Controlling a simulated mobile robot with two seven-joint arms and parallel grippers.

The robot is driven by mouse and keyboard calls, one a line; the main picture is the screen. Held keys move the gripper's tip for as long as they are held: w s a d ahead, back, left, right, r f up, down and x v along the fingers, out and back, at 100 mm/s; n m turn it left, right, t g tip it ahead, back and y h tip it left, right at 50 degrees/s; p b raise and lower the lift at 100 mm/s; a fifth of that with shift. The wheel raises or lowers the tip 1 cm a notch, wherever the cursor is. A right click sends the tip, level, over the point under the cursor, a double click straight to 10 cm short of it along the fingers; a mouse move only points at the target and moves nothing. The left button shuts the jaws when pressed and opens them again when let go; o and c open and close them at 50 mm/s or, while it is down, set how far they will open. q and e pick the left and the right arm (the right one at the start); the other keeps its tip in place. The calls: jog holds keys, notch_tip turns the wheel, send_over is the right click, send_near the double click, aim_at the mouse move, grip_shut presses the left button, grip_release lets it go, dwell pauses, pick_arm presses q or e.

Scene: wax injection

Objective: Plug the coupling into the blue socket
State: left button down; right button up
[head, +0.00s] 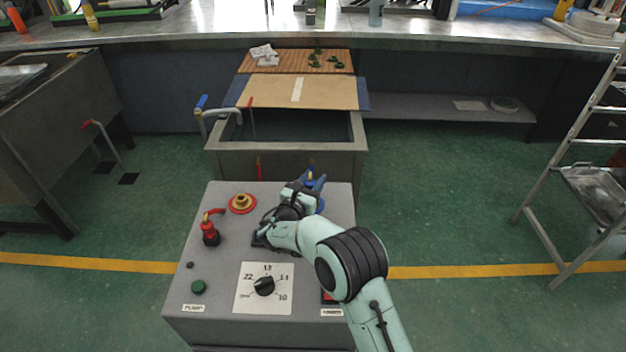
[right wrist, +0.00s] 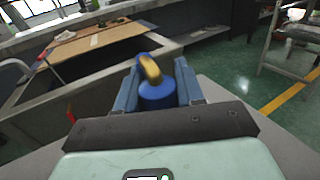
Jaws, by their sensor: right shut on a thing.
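My right gripper (head: 312,186) is over the right back part of the grey console. It is shut on a blue coupling (right wrist: 158,92), which stands between the two blue fingers in the right wrist view and has a brass-coloured, bent top. In the head view the coupling (head: 311,178) shows only as a small blue and brass patch. A bit of blue at the console top, likely the blue socket (head: 321,206), shows beside the gripper and is mostly hidden by it. I cannot tell whether the coupling touches the socket. My left gripper is not in view.
The grey console (head: 225,270) also carries a red-ringed brass socket (head: 242,203), a red coupling (head: 210,232), a black dial (head: 264,286) and a green button (head: 198,287). A grey tank (head: 285,160) stands behind it. A ladder (head: 580,140) is at the right.

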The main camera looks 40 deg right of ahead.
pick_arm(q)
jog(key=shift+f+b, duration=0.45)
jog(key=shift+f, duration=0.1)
pick_arm(e)
jog(key=shift+f, duration=0.9)
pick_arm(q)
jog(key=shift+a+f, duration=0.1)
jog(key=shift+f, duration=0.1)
pick_arm(e)
jog(key=shift+f, duration=0.35)
jog(key=o, duration=1.2)
jog(key=shift+c, duration=0.2)
jog(key=shift+f, duration=0.1)
notch_tip(320, 180, up, 6)
jog(key=shift+f+p, duration=0.1)
jog(key=shift+p, duration=0.35)
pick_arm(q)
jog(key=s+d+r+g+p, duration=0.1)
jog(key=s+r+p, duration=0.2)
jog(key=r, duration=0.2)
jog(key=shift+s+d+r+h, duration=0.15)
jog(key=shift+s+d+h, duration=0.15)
pick_arm(e)
notch_tip(320, 180, up, 15)
send_over(309, 178)
jog(key=d, duration=0.2)
jog(key=shift+w+d+f, duration=0.1)
jog(key=shift+w+f, duration=0.1)
jog(key=shift+w, duration=0.25)
